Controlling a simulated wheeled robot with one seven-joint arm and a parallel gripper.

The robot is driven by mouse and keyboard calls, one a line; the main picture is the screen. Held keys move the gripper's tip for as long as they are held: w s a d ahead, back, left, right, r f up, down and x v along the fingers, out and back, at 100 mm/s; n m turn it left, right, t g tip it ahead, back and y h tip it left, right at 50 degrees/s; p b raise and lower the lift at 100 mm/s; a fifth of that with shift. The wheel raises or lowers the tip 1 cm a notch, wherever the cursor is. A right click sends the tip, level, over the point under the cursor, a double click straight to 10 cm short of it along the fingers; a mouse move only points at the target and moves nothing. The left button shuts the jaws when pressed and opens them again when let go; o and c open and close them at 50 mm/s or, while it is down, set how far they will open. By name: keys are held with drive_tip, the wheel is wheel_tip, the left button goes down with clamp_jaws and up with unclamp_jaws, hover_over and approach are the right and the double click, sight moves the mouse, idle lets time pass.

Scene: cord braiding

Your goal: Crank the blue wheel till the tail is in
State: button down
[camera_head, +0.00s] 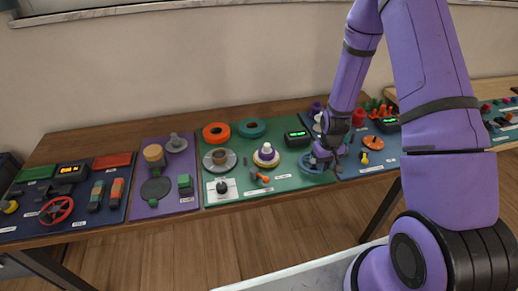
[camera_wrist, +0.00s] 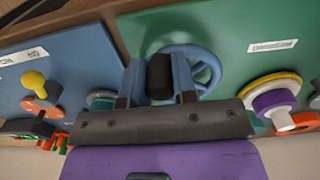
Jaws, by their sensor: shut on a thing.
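The blue wheel (camera_head: 311,170) sits at the right end of the green panel in the head view, partly covered by my gripper (camera_head: 324,157). In the wrist view the blue wheel's rim and spokes (camera_wrist: 207,62) show behind the fingers. My gripper (camera_wrist: 159,80) is shut on the wheel's dark crank handle (camera_wrist: 160,70), with one finger on each side of it. I cannot make out a cord tail in either view.
A stacked white, yellow and purple spool (camera_head: 266,155) stands left of the wheel on the green panel (camera_head: 285,185). A display box (camera_head: 297,138) is behind the wheel. The blue panel to the right carries a yellow knob (camera_wrist: 34,79) and an orange disc (camera_wrist: 42,106).

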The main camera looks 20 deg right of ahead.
drive_tip(key=shift+s, duration=0.1)
drive_tip(key=c, duration=0.8)
unclamp_jaws()
wheel_tip(320, 180, up, 12)
drive_tip(key=shift+a+f, duration=0.1)
drive_tip(key=shift+f, duration=0.15)
drive_tip(key=s+a+r+t, duration=0.15)
drive_tip(key=s+r, duration=0.25)
drive_tip(key=r, duration=0.5)
drive_tip(key=s+a+r+t, duration=0.1)
drive_tip(key=s+a+r, duration=0.3)
drive_tip(key=r, duration=0.6)
drive_tip(key=s+a+r+t, duration=0.1)
drive_tip(key=s+r, duration=0.4)
drive_tip(key=r, duration=0.4)
drive_tip(key=shift+t, duration=0.85)
drive_tip(key=s+r, duration=0.1)
drive_tip(key=s, duration=0.2)
drive_tip(key=s+a+r, duration=0.1)
drive_tip(key=s+r, duration=0.1)
drive_tip(key=s, duration=0.2)
drive_tip(key=s+a+r, duration=0.1)
drive_tip(key=s+r, duration=0.1)
drive_tip(key=s, duration=0.1)
drive_tip(key=shift+s+a, duration=0.1)
drive_tip(key=shift+s, duration=0.05)
